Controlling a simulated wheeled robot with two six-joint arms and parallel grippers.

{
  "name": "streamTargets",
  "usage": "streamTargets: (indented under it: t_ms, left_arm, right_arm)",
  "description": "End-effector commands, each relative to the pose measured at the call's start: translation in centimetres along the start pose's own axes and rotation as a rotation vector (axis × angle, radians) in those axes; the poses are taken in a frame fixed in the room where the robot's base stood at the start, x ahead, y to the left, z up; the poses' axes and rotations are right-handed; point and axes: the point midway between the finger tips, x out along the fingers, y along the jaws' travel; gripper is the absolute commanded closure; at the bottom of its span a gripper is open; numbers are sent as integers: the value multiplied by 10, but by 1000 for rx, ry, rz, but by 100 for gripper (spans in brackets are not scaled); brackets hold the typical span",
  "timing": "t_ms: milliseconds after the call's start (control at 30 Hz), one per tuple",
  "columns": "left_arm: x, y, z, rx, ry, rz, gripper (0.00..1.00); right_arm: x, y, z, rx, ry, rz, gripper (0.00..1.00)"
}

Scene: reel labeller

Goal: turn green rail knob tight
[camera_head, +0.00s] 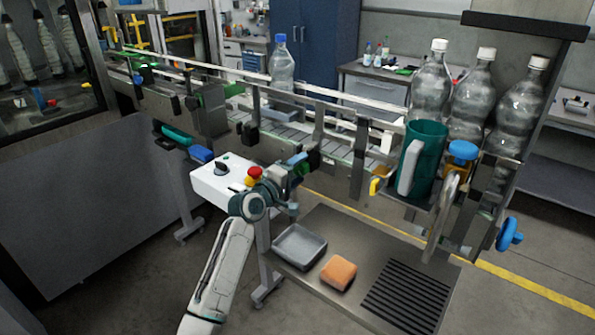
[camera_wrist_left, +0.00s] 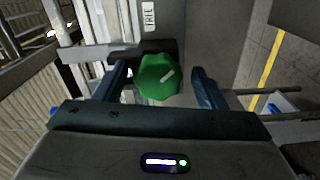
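The green rail knob (camera_wrist_left: 160,80) is a lobed knob with a white line on its face, tilted up to the right in the left wrist view. My left gripper (camera_wrist_left: 160,70) is open. Its two blue fingers stand on either side of the knob, with a gap on each side. In the head view my left gripper (camera_head: 299,162) is at the near side of the conveyor, by a small patch of green (camera_head: 313,161); the arm hides most of the knob there. My right gripper is not in view.
The conveyor (camera_head: 335,145) carries a clear bottle with a blue cap (camera_head: 282,70). A white control box (camera_head: 222,178) with a red button is close left of my arm. Below are a grey tray (camera_head: 299,246) and an orange sponge (camera_head: 339,272). A green jug (camera_head: 425,160) stands right.

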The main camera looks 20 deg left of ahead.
Motion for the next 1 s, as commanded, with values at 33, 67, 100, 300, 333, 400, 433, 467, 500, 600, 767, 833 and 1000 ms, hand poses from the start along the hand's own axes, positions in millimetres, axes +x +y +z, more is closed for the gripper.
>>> streamTargets:
  t_ms: [33, 67, 100, 300, 333, 400, 433, 467, 500, 600, 767, 833, 1000]
  left_arm:
    - [0, 0, 0, 0, 0, 1, 36]
    - [0, 1, 0, 0, 0, 1, 36]
    - [0, 1, 0, 0, 0, 1, 36]
    - [-9, -1, -1, 3, 1, 1, 36]
    - [-13, -1, 0, 3, 1, 1, 36]
    - [-25, -2, 0, 5, 1, 1, 36]
    - [-30, -2, 0, 5, 1, 1, 36]
    - [-37, -3, 0, 6, 2, 0, 36]
    - [-46, -2, 0, 5, 2, 1, 36]
    - [-67, -3, 0, 5, 1, -1, 36]
    - [-93, -2, 0, 4, 1, -1, 36]
    - [-100, -2, 0, 4, 1, -1, 36]
    - [-108, 0, 0, 1, 0, 1, 36]
  right_arm:
    - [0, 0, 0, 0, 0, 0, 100]
    - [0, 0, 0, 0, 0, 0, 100]
    - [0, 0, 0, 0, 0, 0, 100]
    - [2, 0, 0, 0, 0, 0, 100]
    - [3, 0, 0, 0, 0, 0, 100]
    - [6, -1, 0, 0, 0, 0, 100]
    - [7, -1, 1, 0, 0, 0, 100]
    - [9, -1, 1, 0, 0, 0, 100]
    - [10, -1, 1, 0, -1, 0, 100]
    - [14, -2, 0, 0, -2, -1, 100]
    - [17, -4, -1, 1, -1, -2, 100]
    - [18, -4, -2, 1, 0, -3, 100]
    - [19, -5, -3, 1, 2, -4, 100]
